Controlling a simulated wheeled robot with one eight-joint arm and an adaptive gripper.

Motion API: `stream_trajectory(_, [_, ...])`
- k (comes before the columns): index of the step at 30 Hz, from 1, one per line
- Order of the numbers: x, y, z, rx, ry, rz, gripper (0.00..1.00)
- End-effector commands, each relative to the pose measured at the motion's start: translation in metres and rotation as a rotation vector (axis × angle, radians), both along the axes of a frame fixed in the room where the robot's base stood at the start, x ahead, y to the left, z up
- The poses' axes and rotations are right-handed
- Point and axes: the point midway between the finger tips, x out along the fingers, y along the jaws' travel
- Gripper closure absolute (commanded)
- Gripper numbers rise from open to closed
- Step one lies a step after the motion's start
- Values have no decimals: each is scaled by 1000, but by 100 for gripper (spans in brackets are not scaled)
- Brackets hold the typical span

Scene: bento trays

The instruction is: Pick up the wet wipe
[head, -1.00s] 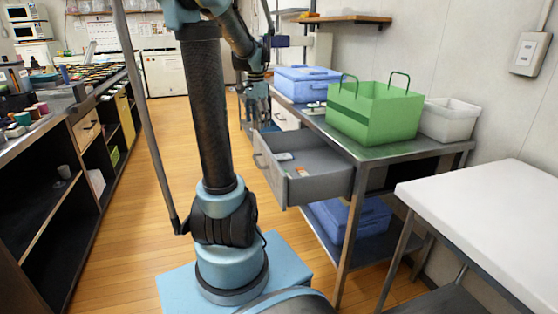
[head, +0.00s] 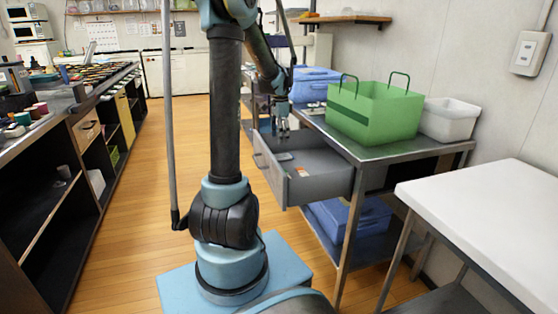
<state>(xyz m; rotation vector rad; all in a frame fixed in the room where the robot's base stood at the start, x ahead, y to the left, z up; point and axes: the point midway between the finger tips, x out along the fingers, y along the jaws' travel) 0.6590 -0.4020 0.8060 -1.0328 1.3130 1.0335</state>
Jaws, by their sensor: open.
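An open grey drawer (head: 322,188) sticks out from under the metal table. Inside it lie a small pale flat item (head: 284,156) and a small white and orange item (head: 302,171). Either could be the wet wipe; they are too small to tell. My gripper (head: 282,133) points down above the far part of the drawer, near the table's left edge. It is open, with nothing seen between its fingers. It is apart from both items in the picture.
A green basket (head: 375,112), a white bin (head: 449,120) and a blue case (head: 312,74) stand on the metal table (head: 400,150). Another blue case (head: 370,215) sits on the lower shelf. A white table (head: 490,210) is at the right. The floor left of the drawer is clear.

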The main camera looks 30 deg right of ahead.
Motion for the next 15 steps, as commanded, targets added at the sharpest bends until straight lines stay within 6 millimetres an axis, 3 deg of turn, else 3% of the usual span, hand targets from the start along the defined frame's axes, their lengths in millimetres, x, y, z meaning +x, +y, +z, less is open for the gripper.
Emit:
stream_trajectory(6, [1, 0, -32, 0, 0, 1, 33])
stream_trajectory(15, [2, -1, -49, 0, 0, 1, 33])
